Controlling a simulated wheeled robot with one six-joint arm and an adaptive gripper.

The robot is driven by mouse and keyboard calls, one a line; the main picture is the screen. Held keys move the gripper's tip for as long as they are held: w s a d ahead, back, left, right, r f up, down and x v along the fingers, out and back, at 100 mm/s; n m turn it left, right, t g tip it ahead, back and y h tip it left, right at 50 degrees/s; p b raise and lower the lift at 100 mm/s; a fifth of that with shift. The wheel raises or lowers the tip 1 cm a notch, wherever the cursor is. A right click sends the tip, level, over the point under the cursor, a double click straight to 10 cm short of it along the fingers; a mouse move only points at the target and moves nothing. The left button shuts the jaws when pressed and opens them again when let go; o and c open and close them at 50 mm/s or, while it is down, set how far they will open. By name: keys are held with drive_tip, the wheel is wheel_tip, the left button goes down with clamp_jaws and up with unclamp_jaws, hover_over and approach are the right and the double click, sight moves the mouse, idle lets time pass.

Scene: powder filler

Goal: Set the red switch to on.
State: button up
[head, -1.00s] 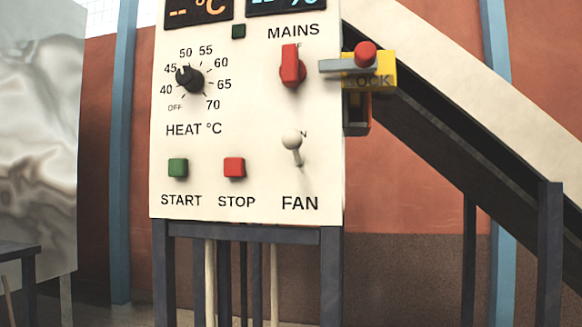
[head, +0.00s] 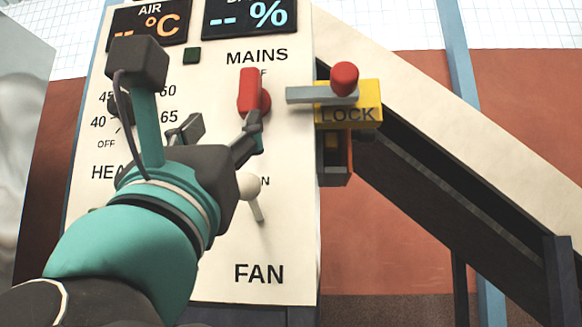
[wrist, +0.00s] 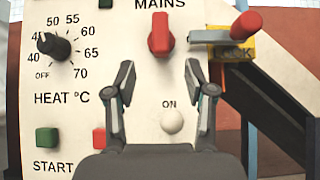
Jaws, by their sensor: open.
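The red switch (head: 249,90) sits on the cream panel under the word MAINS. Its handle points up, and a partly hidden label shows above it in the head view. In the wrist view the red switch (wrist: 160,35) is at the top middle. My gripper (head: 222,123) is open and empty in front of the panel, just below the switch in the picture. In the wrist view the two fingers of my gripper (wrist: 159,68) stand apart, with the switch beyond and between their tips. I see no contact with it.
A grey latch bar with a red knob (head: 344,77) on a yellow LOCK block (head: 350,115) is close right of the switch. The white-balled FAN toggle (head: 249,186) is below. The HEAT dial (wrist: 54,46) and START button (wrist: 47,137) are left. A sloping chute (head: 450,130) is right.

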sight(246, 92)
drive_tip(key=p+x, duration=0.3)
drive_tip(key=x, duration=1.1)
drive_tip(key=shift+f, duration=0.1)
clamp_jaws()
